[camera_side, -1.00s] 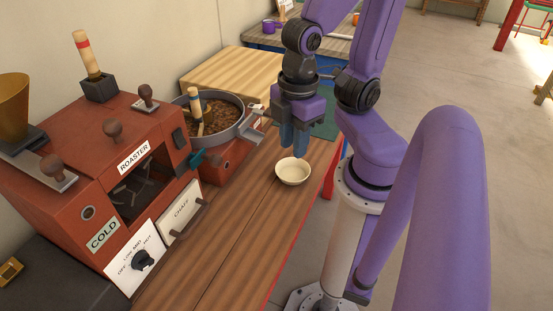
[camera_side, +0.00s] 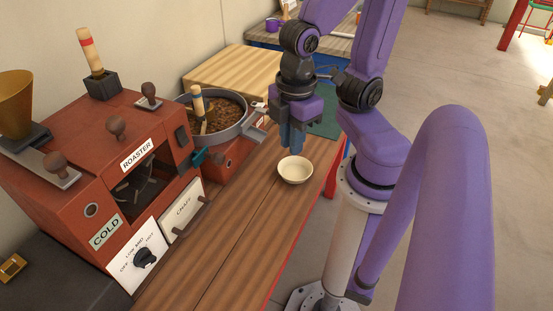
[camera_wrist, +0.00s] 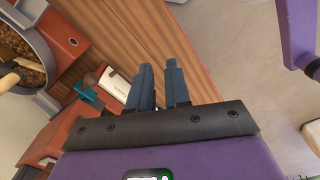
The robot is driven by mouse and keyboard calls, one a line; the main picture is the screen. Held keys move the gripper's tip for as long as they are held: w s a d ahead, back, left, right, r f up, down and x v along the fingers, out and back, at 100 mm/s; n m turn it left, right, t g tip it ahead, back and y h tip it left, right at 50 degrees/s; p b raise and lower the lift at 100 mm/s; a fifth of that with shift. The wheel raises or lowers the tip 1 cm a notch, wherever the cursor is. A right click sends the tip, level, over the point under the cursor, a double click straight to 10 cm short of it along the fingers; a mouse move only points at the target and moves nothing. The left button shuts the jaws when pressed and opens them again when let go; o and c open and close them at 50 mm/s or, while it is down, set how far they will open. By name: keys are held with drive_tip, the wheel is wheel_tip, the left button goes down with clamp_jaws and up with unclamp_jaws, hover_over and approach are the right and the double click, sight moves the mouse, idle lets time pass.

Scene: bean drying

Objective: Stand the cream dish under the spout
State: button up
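The cream dish (camera_side: 295,171) stands upright on the wooden bench, to the right of the cooling pan, and looks empty. It is not visible in the wrist view. The grey spout (camera_side: 254,130) juts from the pan's right side, up and left of the dish; the dish is out to its right. My gripper (camera_side: 291,150) points down just above and behind the dish, seemingly clear of it. In the wrist view its two blue fingers (camera_wrist: 160,88) stand apart with a narrow gap and nothing seen between them.
The round pan (camera_side: 243,125) holds brown beans and a wooden-handled paddle (camera_side: 198,106). The red roaster (camera_side: 90,150) fills the left. A wooden board (camera_side: 232,68) lies behind the pan. The bench (camera_side: 235,230) is bare in front of the dish; its red edge is close to the right.

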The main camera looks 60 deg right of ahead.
drive_tip(key=w+d+f+n+h, duration=0.4)
drive_tip(key=w+f, duration=0.3)
drive_tip(key=w, duration=0.4)
drive_tip(key=w+d+f+n+g+h, duration=0.1)
drive_tip(key=w+d+f+n+g, duration=0.1)
drive_tip(key=d+f+n, duration=0.4)
drive_tip(key=shift+w+d+f+n+h, duration=0.35)
drive_tip(key=shift+w+f, duration=0.4)
drive_tip(key=shift+f, duration=0.75)
approach(295, 171)
drive_tip(key=f, duration=0.1)
drive_tip(key=w+f, duration=0.1)
drive_tip(key=f, duration=0.1)
drive_tip(key=w+f, duration=0.1)
drive_tip(key=f, duration=0.1)
drive_tip(key=shift+w+d+f, duration=0.2)
drive_tip(key=shift+w+d, duration=0.05)
clamp_jaws()
